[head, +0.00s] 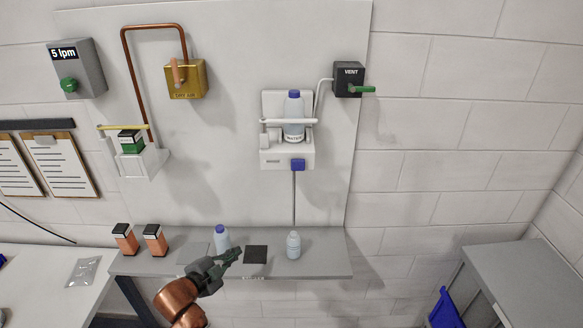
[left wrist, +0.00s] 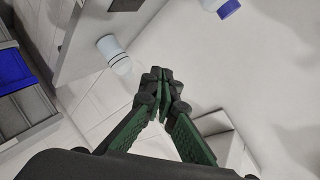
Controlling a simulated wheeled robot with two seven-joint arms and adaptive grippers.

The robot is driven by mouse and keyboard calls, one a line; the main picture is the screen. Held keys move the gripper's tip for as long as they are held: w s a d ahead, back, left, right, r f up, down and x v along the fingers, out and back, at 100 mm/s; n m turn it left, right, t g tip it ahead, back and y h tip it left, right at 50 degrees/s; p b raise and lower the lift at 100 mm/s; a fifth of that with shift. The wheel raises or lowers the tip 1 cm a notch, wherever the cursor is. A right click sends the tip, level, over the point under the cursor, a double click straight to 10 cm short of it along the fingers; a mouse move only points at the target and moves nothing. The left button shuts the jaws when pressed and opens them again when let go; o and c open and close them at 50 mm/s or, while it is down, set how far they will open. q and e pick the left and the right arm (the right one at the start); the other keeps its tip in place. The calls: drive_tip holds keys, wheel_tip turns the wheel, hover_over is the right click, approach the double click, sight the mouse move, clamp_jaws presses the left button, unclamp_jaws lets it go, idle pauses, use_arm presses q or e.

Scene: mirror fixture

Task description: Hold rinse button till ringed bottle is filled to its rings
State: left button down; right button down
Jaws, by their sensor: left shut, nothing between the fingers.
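The rinse button, seemingly the blue block (head: 298,164), sits low on the white wall dispenser (head: 270,160). A thin tube runs down from it to a small pale bottle (head: 293,246) on the shelf. A pale bottle in the left wrist view (left wrist: 113,52) has a dark line around it; its fill level cannot be made out. A blue-capped bottle (head: 222,240) stands farther left on the shelf. My left gripper (head: 238,253) is shut and empty at the shelf's front, between the two bottles, touching neither; its fingertips meet in the left wrist view (left wrist: 158,76). My right gripper is not in view.
A blue-capped WATER bottle (head: 293,110) sits in the dispenser. A dark square pad (head: 255,254) and two orange containers (head: 125,238) (head: 154,238) are on the grey shelf (head: 325,262). Wall valves hang above left. A grey cabinet (head: 520,275) stands right.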

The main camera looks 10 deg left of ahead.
use_arm(q)
drive_tip(key=s+d+r+m+h, duration=0.1)
drive_tip(key=d+r+m, duration=0.3)
drive_tip(key=r, duration=0.5)
drive_tip(key=s+d+r+m+t+h, duration=0.1)
drive_tip(key=d+r+m+h, duration=0.2)
drive_tip(key=r, duration=0.6)
drive_tip(key=s+d+r+m+h+p, duration=0.1)
drive_tip(key=d+r+m, duration=0.3)
drive_tip(key=r, duration=0.6)
drive_tip(key=shift+s+d+m+h, duration=0.3)
drive_tip(key=shift+s+d+h, duration=0.25)
drive_tip(key=shift+h, duration=0.35)
drive_tip(key=shift+r, duration=0.1)
